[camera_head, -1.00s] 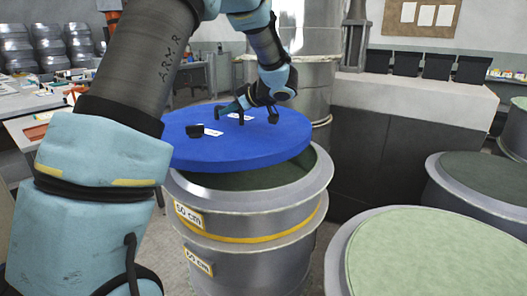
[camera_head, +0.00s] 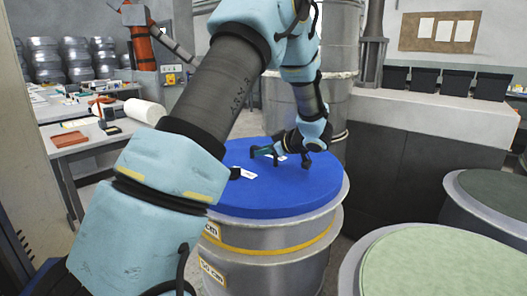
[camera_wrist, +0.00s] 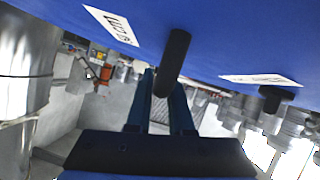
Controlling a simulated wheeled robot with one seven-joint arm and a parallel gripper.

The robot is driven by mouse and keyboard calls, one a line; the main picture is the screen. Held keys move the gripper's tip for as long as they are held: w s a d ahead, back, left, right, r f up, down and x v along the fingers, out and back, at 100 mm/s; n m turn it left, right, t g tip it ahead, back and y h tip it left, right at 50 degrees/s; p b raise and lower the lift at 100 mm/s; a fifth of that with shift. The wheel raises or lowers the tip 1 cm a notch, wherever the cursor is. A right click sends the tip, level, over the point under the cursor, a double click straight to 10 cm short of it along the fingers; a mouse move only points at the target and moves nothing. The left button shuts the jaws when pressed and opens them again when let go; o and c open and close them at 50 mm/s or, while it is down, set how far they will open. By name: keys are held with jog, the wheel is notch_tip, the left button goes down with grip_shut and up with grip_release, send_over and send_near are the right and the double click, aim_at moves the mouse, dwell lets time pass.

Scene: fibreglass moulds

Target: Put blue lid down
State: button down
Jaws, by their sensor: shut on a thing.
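The round blue lid (camera_head: 295,190) lies about level over the top of the grey mould drum (camera_head: 270,238) in the head view, covering its opening. It looks seated inside the drum's rim, though its far edge is partly hidden behind my arm. My gripper (camera_head: 268,153) is low over the lid, shut on its dark handle. In the wrist view the blue lid (camera_wrist: 220,35) fills the top, with white labels on it. A dark post (camera_wrist: 173,62) of the lid stands by my gripper's fingers (camera_wrist: 160,100).
A drum with a pale green top (camera_head: 440,265) stands at the front right, and a darker green-topped one (camera_head: 495,195) behind it. A grey counter with black bins (camera_head: 425,78) is at the back. A workbench (camera_head: 85,135) stands at the left.

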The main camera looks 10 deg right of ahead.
jog(key=c, duration=0.8)
grip_release()
jog(key=b+v, duration=0.1)
jog(key=v, duration=1.1)
jog(key=shift+r, duration=0.15)
